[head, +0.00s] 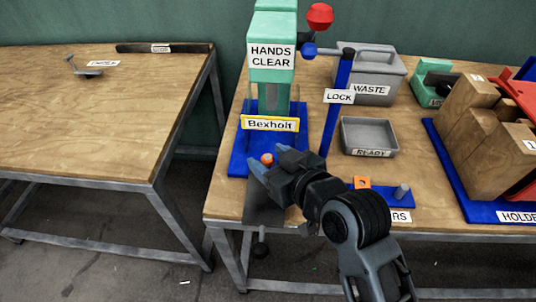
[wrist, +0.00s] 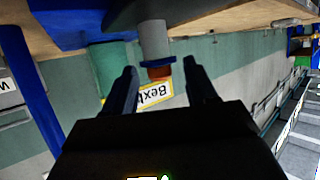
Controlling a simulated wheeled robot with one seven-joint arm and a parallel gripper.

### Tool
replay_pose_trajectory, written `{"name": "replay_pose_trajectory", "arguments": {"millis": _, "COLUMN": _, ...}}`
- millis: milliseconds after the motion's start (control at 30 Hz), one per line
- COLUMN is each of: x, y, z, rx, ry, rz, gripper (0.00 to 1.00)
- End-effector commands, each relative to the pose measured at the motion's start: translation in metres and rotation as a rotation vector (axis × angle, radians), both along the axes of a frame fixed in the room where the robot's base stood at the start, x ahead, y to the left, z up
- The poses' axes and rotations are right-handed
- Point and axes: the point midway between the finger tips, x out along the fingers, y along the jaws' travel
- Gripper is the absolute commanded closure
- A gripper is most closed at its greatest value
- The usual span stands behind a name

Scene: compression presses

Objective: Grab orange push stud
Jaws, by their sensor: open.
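The orange push stud (head: 267,158) stands at the front of the blue press base, its orange top showing just past my gripper (head: 268,165). In the wrist view, which is upside down, the orange end (wrist: 160,73) shows beside a blue collar and a grey cylinder. My gripper (wrist: 161,72) is open, with one finger on each side of the orange end and visible gaps to both. I cannot tell how far along the fingers the stud lies. My gripper hides the stud's lower part in the head view.
The green press (head: 272,70) with its Bexholt sign (head: 270,124) rises behind the stud. A blue LOCK post (head: 338,120) stands close on the right.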

Motion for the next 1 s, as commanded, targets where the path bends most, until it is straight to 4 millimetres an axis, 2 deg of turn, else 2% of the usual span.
{"name": "replay_pose_trajectory", "arguments": {"millis": 200, "x": 0.02, "y": 0.015, "z": -0.008, "rx": 0.0, "ry": 0.002, "rz": 0.001, "gripper": 0.43}}
{"name": "replay_pose_trajectory", "arguments": {"millis": 467, "x": 0.022, "y": 0.016, "z": -0.01, "rx": 0.001, "ry": 0.001, "rz": 0.0, "gripper": 0.43}}
{"name": "replay_pose_trajectory", "arguments": {"millis": 900, "x": 0.022, "y": 0.016, "z": -0.011, "rx": 0.0, "ry": 0.002, "rz": 0.0, "gripper": 0.83}}
{"name": "replay_pose_trajectory", "arguments": {"millis": 1000, "x": 0.021, "y": 0.016, "z": -0.012, "rx": -0.001, "ry": 0.003, "rz": 0.0, "gripper": 0.9}}
